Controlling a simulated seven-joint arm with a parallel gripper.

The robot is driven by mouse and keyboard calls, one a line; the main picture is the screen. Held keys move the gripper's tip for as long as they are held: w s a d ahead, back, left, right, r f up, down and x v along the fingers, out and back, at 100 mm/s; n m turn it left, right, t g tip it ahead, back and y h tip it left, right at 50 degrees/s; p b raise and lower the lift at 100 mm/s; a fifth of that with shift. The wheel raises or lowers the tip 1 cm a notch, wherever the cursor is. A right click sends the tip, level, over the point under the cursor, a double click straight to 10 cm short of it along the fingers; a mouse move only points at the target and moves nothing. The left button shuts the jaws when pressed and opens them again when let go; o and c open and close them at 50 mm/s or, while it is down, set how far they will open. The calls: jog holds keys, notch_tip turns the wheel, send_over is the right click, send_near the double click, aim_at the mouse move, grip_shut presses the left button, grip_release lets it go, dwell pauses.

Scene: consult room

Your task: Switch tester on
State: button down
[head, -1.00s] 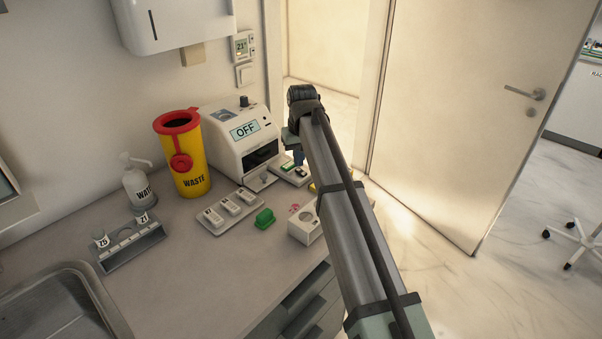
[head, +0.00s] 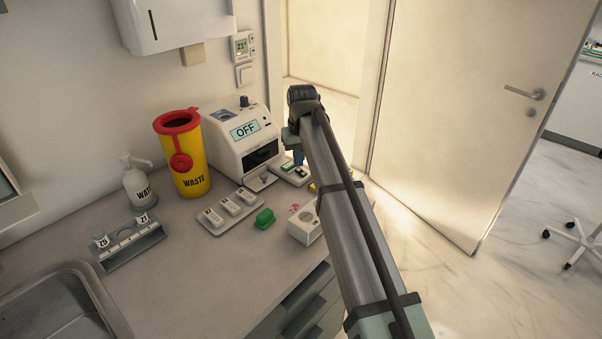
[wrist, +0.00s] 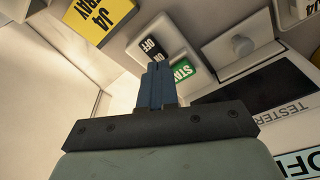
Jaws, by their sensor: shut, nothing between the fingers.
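The tester (head: 225,152) is a white box at the back of the counter, with a dark front opening. Its screen (head: 245,130) reads OFF. A pale switch panel (head: 281,173) lies beside it, partly hidden by my arm. In the wrist view the panel (wrist: 133,47) carries a black ON/OFF switch (wrist: 149,47) and a green START button (wrist: 183,69). My gripper (wrist: 158,66) is shut and empty. Its blue fingertips appear just at the black switch and left of the START button; I cannot tell whether they touch. In the head view the fingers (head: 298,157) are mostly hidden.
A yellow waste bin (head: 191,163) and a pump bottle (head: 136,188) stand left of the tester. A yellow tray label (wrist: 99,17) is near the panel.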

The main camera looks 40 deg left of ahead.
aim_at(299, 170)
jog(key=shift+f, duration=0.9)
dwell(0.9)
jog(key=shift+r, duration=3.55)
